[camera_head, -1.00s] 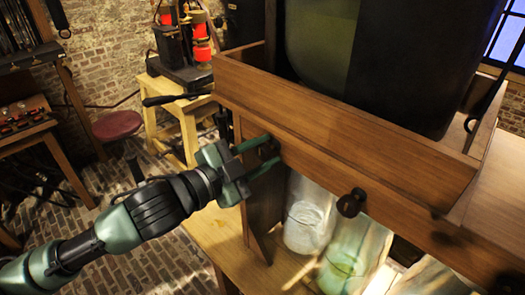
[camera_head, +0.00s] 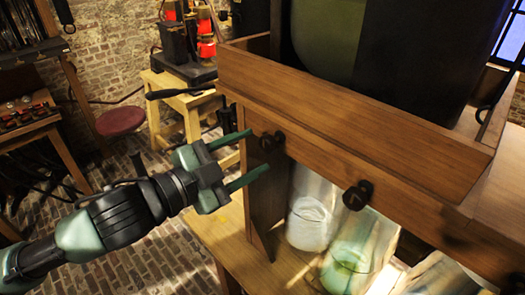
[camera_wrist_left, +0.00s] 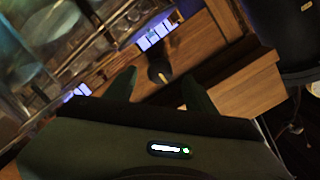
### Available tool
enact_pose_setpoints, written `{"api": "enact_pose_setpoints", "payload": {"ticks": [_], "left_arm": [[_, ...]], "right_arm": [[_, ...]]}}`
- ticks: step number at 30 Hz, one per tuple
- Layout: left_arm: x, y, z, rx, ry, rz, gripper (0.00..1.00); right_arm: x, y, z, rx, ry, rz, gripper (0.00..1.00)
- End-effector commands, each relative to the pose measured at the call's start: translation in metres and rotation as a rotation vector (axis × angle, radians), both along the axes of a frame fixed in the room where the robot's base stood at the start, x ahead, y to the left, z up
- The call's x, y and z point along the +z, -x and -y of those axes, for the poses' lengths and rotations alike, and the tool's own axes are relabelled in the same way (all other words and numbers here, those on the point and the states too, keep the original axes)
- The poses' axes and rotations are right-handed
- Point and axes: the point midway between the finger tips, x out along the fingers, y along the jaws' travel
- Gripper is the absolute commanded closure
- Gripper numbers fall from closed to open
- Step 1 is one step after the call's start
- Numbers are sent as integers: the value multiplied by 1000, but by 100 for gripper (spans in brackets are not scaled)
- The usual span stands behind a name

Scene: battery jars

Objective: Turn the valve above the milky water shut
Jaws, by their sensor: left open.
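A black valve knob (camera_head: 270,141) sits on the front of the wooden beam, above the glass jar with cloudy white contents (camera_head: 312,220). A second black valve knob (camera_head: 357,195) is to its right, above a jar with pale green liquid (camera_head: 350,258). My left gripper (camera_head: 259,151) is open and empty. Its fingertips are just short of the left knob, one toward each side of it, apparently not touching. In the left wrist view a black knob (camera_wrist_left: 158,72) shows between the two fingers, beyond their tips.
The wooden trough (camera_head: 350,125) above the knobs holds a large dark vessel (camera_head: 430,60). A wooden panel (camera_head: 264,205) stands beside the white jar. A light wooden stand (camera_head: 190,110) and a red stool (camera_head: 120,121) are behind my left arm.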

Motion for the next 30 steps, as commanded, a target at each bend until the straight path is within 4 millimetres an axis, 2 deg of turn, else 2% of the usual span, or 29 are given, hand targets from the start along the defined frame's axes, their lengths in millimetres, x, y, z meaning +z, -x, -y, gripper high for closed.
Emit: {"api": "enact_pose_setpoints", "payload": {"ticks": [3,7,21,23,26,29,30], "left_arm": [[-1,11,-13,3,-2,0,45],[1,18,-18,0,0,-2,45],[2,18,-19,3,2,-3,45],[-2,11,-21,14,8,-11,45],[-21,-16,-31,66,34,-46,45],[-59,-59,-51,157,75,-109,45],[-80,-76,-61,201,90,-139,45]], "right_arm": [[-8,0,0,0,0,0,45],[-10,0,0,0,0,0,45],[-10,0,1,0,1,0,45],[-10,0,1,0,1,0,45],[-13,0,1,0,1,0,45],[-16,0,1,0,1,0,45],[-18,0,1,1,1,0,45]]}}
